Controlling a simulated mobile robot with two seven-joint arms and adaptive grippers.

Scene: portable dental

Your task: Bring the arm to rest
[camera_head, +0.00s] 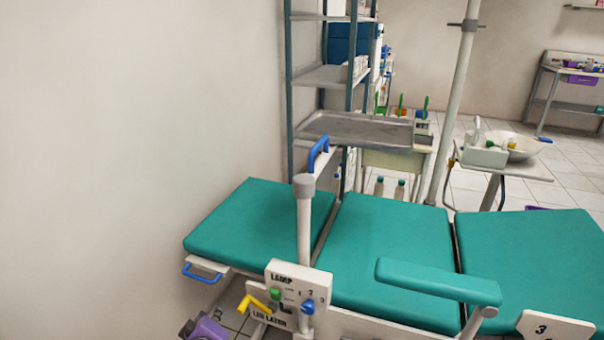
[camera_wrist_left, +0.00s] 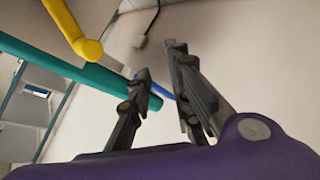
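My left gripper (camera_wrist_left: 158,62) shows in the left wrist view with its two dark fingers apart and nothing between them. In the head view only a purple part of it (camera_head: 206,328) shows at the bottom edge, left of the chair's control panel. A yellow lever (camera_head: 258,304) on that panel is a short way to its right. In the left wrist view a yellow bar (camera_wrist_left: 72,26) shows beyond the fingers at the upper left; I cannot tell whether anything touches. My right gripper is not in view.
The teal dental chair (camera_head: 385,245) fills the lower right. Its panel (camera_head: 296,284) and a grey-capped post (camera_head: 304,215) stand at the near side. A blue handle (camera_head: 202,273) juts out near my left gripper. A plain wall (camera_head: 120,130) is on the left; a metal tray (camera_head: 355,127) stands behind.

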